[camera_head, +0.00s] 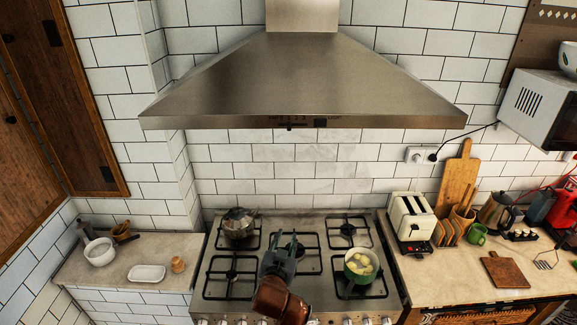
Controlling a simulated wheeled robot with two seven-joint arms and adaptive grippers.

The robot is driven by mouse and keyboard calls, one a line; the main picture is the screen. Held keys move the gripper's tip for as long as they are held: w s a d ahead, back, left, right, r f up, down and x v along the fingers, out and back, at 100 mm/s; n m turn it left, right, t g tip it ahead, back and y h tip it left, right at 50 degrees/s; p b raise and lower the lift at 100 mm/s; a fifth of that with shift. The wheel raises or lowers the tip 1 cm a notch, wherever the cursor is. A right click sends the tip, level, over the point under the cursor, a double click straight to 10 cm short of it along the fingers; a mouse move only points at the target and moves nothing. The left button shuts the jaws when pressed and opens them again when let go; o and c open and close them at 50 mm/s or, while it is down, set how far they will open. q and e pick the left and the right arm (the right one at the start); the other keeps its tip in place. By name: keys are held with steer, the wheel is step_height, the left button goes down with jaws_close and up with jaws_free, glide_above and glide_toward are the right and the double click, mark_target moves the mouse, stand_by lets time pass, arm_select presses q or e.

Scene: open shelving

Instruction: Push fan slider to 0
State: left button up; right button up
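The steel range hood (300,80) hangs over the stove in the middle of the view. A dark control strip with a small fan slider (290,126) runs along its front edge. The slider's exact position is too small to read. My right gripper is not in view.
The gas stove (212,309) carries a lidded pot (239,226) at the back left and a green pot (361,266) at the right. A toaster (411,220) and boards stand on the right counter. The space between stove and hood front looks clear.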

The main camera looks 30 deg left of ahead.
arm_select(q)
step_height(320, 180, up, 19)
steer(key=w+d+n+t+y, duration=0.1)
steer(key=n+t+y, duration=0.1)
steer(key=t+y, duration=0.1)
steer(key=n+t+y+p, duration=0.2)
steer(key=y, duration=0.1)
glide_toward(289, 129)
steer(key=p+x, duration=0.2)
steer(key=x, duration=0.5)
steer(key=shift+w+a+r, duration=0.15)
steer(key=shift+w+r, duration=0.1)
steer(key=shift+w, duration=0.05)
steer(key=shift+w+a+r+p, duration=0.1)
steer(key=shift+w+a+p, duration=0.1)
steer(key=shift+w+p, duration=0.1)
jaws_close()
